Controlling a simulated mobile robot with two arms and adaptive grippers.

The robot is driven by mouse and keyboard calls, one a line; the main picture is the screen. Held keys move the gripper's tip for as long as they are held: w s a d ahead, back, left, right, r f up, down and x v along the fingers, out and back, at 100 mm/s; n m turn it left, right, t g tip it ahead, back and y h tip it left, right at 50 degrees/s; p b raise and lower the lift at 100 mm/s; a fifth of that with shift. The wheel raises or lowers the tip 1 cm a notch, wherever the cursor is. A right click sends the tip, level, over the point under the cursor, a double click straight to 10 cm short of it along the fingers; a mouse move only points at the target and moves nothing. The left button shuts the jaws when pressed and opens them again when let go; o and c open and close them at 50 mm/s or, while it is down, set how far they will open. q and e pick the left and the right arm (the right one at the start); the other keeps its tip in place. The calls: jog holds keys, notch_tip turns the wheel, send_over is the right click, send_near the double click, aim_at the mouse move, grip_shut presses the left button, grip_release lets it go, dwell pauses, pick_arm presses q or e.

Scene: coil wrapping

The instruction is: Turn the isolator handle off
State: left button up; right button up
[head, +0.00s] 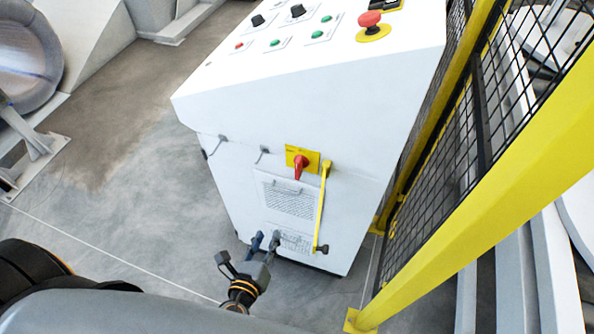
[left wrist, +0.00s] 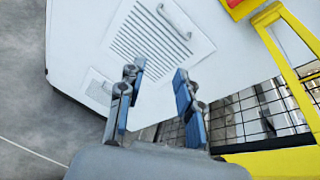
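The isolator handle (head: 300,166) is a red knob on a yellow plate (head: 312,158), on the side of a white control cabinet. Its grip points downward in the head view. In the left wrist view only a corner of the red and yellow isolator (left wrist: 238,8) shows at the top edge. My left gripper (head: 265,243) is low in front of the cabinet, below the handle and apart from it. In the left wrist view the left gripper (left wrist: 157,88) has its two blue-padded fingers spread with nothing between them. My right gripper is not in view.
A yellow bar (head: 321,205) with a black end hangs beside the isolator. A louvred panel (head: 288,198) lies below the handle. Yellow-framed mesh fencing (head: 440,190) stands close on the right. Bare floor (head: 130,150) lies left of the cabinet (head: 330,110).

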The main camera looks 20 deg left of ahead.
aim_at(297, 170)
pick_arm(q)
notch_tip(297, 170, up, 12)
jog(key=w+d+m+t+h, duration=0.1)
jog(key=w+d+m+t, duration=0.15)
jog(key=m+t, duration=0.2)
jog(key=shift+m+g, duration=0.45)
jog(key=w+p, duration=0.1)
jog(key=w, duration=0.2)
jog(key=w+p, duration=0.1)
jog(key=w, duration=0.3)
jog(key=w+d+p, duration=0.1)
jog(key=w, duration=0.3)
jog(key=shift+w+r, duration=0.1)
jog(key=shift+r, duration=0.05)
jog(key=shift+w, duration=0.5)
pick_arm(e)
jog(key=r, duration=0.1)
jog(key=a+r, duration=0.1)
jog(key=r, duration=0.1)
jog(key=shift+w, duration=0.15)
pick_arm(q)
jog(key=c, duration=0.6)
grip_shut()
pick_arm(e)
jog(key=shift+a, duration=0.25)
